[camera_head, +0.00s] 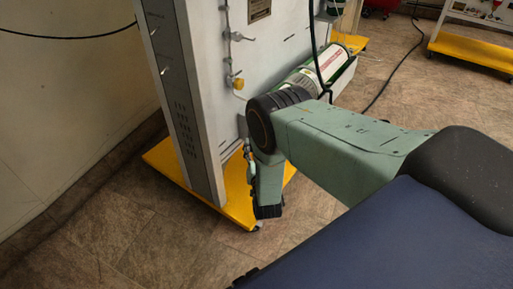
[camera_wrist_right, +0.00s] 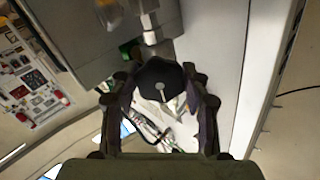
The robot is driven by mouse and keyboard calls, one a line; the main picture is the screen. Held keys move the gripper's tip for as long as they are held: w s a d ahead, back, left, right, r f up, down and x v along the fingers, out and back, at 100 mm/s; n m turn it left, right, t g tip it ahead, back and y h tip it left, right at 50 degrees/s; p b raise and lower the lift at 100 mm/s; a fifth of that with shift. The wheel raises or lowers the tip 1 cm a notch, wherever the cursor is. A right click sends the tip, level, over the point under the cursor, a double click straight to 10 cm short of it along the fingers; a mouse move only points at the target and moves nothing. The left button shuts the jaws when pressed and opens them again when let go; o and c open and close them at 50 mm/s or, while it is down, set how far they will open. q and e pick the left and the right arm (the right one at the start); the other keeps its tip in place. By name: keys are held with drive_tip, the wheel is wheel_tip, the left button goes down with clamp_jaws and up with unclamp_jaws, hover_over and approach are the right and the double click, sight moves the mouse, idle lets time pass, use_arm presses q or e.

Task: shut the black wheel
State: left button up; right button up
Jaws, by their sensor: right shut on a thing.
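In the right wrist view the black wheel (camera_wrist_right: 157,82) sits at the end of a metal valve stem (camera_wrist_right: 151,25). My right gripper (camera_wrist_right: 160,85) has one finger on each side of the wheel and is shut on it. In the head view my right arm comes in from the right and bends down in front of the trainer cabinet (camera_head: 205,95). It hides the wheel there, and the gripper's fingers cannot be made out. My left gripper is in neither view.
The cabinet stands on a yellow base (camera_head: 170,160). A green cylinder with a white label (camera_head: 335,62) lies beside the cabinet. A black cable (camera_head: 395,70) runs across the tiled floor.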

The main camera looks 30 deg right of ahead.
drive_tip(key=o, duration=1.2)
drive_tip(key=shift+c, duration=0.2)
drive_tip(key=v, duration=1.2)
